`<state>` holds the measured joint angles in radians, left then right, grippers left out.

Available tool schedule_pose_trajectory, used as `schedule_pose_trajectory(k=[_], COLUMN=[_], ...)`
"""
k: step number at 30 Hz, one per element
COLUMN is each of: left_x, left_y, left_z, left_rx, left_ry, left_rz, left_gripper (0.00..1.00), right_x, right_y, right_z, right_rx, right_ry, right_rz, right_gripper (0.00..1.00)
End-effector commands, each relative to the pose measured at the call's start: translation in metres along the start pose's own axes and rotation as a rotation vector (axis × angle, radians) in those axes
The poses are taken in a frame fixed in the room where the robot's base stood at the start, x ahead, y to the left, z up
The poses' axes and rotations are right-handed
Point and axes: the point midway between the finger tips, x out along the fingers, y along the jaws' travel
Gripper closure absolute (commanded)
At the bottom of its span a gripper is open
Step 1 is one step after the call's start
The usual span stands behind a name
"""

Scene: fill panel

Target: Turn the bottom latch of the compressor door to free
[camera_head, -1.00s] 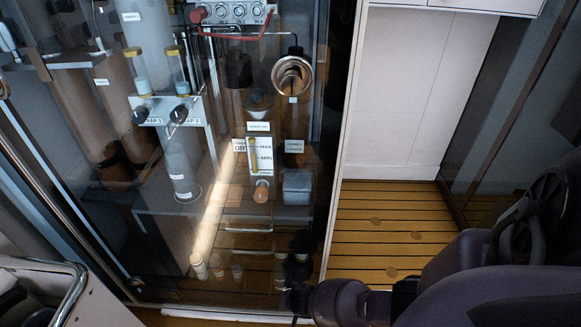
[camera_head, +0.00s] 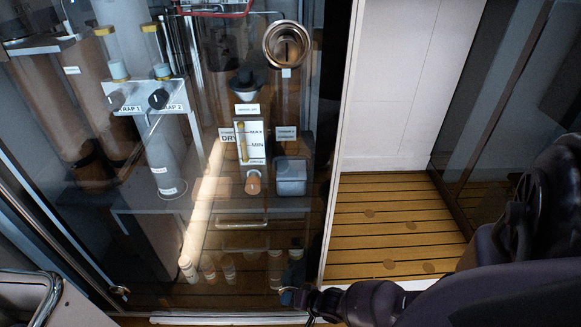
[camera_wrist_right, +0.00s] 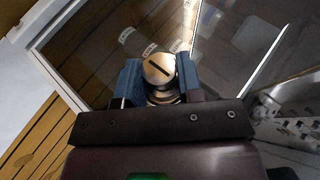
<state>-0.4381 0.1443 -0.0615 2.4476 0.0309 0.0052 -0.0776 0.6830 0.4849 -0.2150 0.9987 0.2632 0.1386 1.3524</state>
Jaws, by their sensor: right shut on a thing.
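The compressor door is a tall glass panel (camera_head: 250,235) filling the left and middle of the head view. In the right wrist view the bottom latch (camera_wrist_right: 158,68) is a round, brass-coloured metal knob with a dark slot running diagonally, from upper left to lower right. My right gripper (camera_wrist_right: 158,78) is shut on this latch, with one blue-grey finger on each side. In the head view my right gripper (camera_head: 291,297) is at the door's lower right corner and hides the latch. A higher round latch (camera_head: 288,45) has an upright slot. My left gripper is not in view.
Behind the glass stand a flow gauge (camera_head: 250,142), a grey trap cylinder (camera_head: 168,158) and several small bottles (camera_head: 228,268). A white frame post (camera_head: 338,170) borders the door on the right. Beyond it is clear slatted wooden floor (camera_head: 395,225). A metal rail (camera_head: 48,298) stands at lower left.

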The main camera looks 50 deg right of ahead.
Motion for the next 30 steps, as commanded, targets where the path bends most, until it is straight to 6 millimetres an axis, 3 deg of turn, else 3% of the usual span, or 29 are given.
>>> schedule_pose_trajectory(k=[11,12,16,25,30], left_x=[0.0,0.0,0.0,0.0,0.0], left_y=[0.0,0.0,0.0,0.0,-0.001], left_z=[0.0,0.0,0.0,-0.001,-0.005], left_rx=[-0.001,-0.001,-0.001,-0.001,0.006], left_ry=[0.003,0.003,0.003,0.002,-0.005], left_rz=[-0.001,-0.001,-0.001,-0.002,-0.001], left_gripper=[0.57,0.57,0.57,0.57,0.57], right_x=[0.0,0.0,0.0,-0.001,-0.013], right_y=[0.001,0.001,0.001,0.0,-0.002], right_z=[0.003,0.003,0.002,0.001,-0.001], right_rx=[0.001,0.001,0.001,0.001,0.0], right_ry=[-0.004,-0.004,-0.003,-0.001,0.0], right_rz=[0.0,0.0,-0.001,-0.001,-0.004], right_gripper=[0.9,0.6,0.41,0.41,0.41])
